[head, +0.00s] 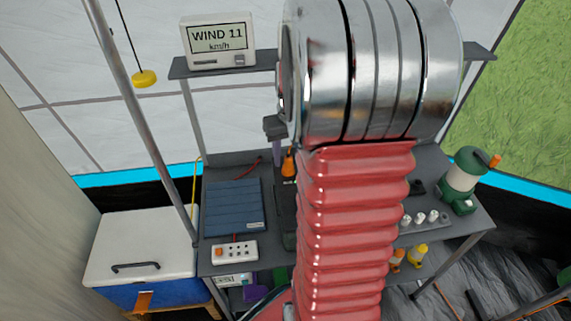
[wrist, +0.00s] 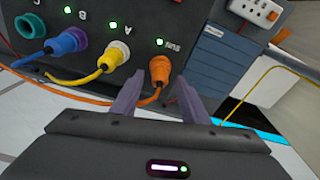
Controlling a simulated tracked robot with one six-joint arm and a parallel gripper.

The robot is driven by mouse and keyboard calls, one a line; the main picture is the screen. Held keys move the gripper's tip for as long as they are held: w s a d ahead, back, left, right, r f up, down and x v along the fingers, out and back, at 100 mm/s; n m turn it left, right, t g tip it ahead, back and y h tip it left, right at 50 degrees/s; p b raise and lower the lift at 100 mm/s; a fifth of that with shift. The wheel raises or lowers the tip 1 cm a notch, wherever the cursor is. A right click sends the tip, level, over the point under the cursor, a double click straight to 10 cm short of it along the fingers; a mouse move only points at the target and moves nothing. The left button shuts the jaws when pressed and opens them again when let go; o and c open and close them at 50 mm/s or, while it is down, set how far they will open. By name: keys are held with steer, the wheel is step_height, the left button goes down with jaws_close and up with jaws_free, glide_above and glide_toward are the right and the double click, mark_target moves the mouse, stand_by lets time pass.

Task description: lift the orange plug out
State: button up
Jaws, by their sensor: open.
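The orange plug (wrist: 160,71) sits in a socket of a dark panel (wrist: 138,22), with a green light beside it. Its orange cable runs off left behind a finger. My gripper (wrist: 158,84) is open, its two purple-grey fingers apart on either side of the plug in the wrist view. I cannot tell how far the tips are from it. A yellow plug (wrist: 112,57) and a blue plug (wrist: 66,45) sit in the same panel to the left. In the head view the orange plug (head: 289,163) shows beside my gripper (head: 277,152); my arm hides much of the panel.
A blue folded panel (head: 233,206) and a white power strip (head: 234,251) lie on the shelf (head: 215,168) at left. A green lantern (head: 463,180) stands at right. A metal pole (head: 150,120) rises left of the shelf, near a white-lidded cooler (head: 141,248).

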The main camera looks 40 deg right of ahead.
steer(key=shift+f, duration=0.25)
steer(key=shift+c, duration=0.5)
jaws_close()
